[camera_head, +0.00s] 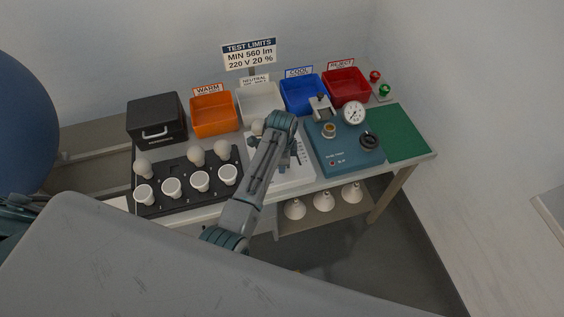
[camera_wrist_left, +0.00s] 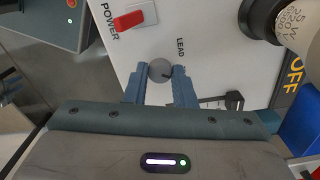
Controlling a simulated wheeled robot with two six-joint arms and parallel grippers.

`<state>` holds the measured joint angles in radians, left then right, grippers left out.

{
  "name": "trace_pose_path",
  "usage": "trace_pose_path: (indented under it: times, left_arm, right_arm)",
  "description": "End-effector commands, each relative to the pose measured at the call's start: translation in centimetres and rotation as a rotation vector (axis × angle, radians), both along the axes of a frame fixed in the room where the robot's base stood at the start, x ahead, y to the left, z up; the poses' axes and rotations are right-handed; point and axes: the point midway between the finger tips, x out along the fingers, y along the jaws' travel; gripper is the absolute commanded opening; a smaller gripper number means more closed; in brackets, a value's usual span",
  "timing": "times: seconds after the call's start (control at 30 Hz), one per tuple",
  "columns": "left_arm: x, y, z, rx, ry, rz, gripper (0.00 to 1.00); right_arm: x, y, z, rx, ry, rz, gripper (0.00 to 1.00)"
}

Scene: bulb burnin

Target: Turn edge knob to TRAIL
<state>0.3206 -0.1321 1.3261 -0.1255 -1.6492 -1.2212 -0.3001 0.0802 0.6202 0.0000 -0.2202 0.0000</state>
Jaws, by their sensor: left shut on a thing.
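The edge knob (camera_wrist_left: 160,70) is a small round grey knob with a dark pointer line, on a white panel (camera_wrist_left: 205,55) in the left wrist view. The word LEAD is printed beside it; I see no TRAIL label. The pointer line runs toward the lower right of that view. My left gripper (camera_wrist_left: 160,82) is shut on the knob, one blue finger on each side. In the head view my left gripper (camera_head: 291,160) is over the white panel (camera_head: 293,178), and the knob is hidden. My right gripper is not in view.
Four bins stand behind, including an orange one (camera_head: 213,127). A black bulb rack (camera_head: 190,190) is left; a teal tester (camera_head: 345,160) is right.

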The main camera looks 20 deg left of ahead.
Motion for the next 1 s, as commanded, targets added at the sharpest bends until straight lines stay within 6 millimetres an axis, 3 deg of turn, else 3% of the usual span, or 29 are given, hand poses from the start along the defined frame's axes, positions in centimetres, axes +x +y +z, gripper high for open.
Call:
trace_pose_path:
  times: [0.3,0.33,0.4,0.43,0.77,1.0]
  left_arm:
    - [0.1,0.0,0.1,0.001,-0.003,-0.001,0.00]
    - [0.1,0.0,0.1,0.001,-0.003,-0.001,0.29]
    - [0.1,0.0,0.1,0.001,-0.002,-0.001,0.43]
    - [0.1,0.0,0.1,0.001,-0.002,-0.001,0.45]
    - [0.1,0.0,0.3,0.000,-0.002,0.000,0.45]
    - [0.2,0.0,3.9,-0.002,-0.008,0.000,0.45]
  right_arm:
    - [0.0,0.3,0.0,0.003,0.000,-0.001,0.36]
    - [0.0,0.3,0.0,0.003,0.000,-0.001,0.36]
    - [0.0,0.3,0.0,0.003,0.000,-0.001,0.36]
    - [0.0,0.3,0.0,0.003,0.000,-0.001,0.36]
    - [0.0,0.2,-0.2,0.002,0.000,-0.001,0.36]
    - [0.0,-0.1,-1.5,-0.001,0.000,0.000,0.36]
